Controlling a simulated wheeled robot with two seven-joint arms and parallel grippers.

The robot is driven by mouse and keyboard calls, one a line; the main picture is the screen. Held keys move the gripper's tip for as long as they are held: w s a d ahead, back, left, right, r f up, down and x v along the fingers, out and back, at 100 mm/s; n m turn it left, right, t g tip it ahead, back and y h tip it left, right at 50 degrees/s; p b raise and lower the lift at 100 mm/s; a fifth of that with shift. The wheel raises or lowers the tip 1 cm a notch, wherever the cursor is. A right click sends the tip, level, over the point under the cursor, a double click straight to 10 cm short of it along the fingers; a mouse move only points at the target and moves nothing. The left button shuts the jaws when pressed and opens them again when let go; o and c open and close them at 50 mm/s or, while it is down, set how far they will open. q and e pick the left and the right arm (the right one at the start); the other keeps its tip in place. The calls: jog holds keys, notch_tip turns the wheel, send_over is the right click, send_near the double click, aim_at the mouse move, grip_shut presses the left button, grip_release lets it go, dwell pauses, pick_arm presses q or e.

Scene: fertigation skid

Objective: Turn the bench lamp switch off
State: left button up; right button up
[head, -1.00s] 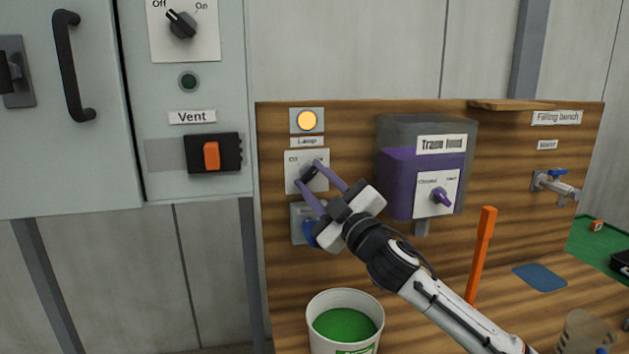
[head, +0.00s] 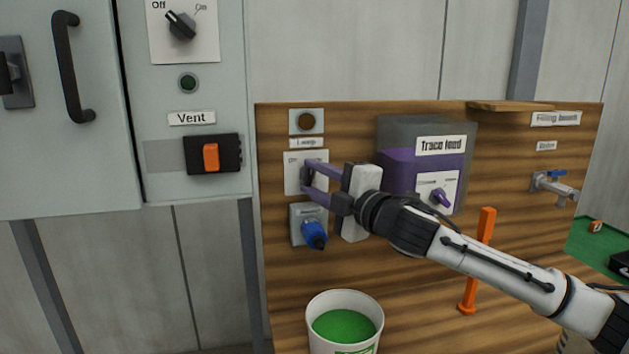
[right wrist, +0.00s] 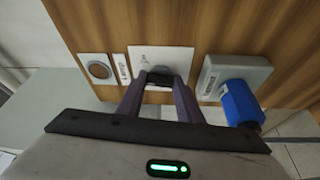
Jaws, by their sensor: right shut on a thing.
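The lamp switch is a dark knob (right wrist: 160,78) on a white plate (head: 294,174) below the label "Lamp" (head: 306,142). The indicator light (head: 306,122) above the label is dark brown and unlit; it also shows in the right wrist view (right wrist: 99,70). My right gripper (head: 307,182) has its purple fingers shut on the knob. In the head view the fingers partly hide the knob and the plate's lettering, so the pointer cannot be read. My left gripper is not in view.
A blue plug (head: 314,233) sits in a grey socket just below the switch plate, close to the fingers. A white bucket (head: 345,310) with green contents stands below. The purple trace feed tank (head: 398,170) is to the right, and an orange upright handle (head: 480,250) stands nearby.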

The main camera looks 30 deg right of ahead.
jog(key=n+g, duration=0.1)
jog(key=n, duration=0.1)
jog(key=n+g, duration=0.1)
jog(key=n, duration=0.2)
jog(key=shift+r+h, duration=0.2)
jog(key=shift+h, duration=0.1)
jog(key=n, duration=0.2)
jog(key=n+g+h, duration=0.1)
jog(key=shift+a+n+g, duration=0.15)
jog(key=shift+n+g, duration=0.15)
jog(key=shift+n, duration=0.1)
jog(key=o, duration=1.1)
jog(key=shift+r+h, duration=0.1)
jog(key=shift+h, duration=0.3)
jog(key=b+v, duration=0.1)
jog(key=v, duration=0.9)
jog(key=shift+s, duration=0.15)
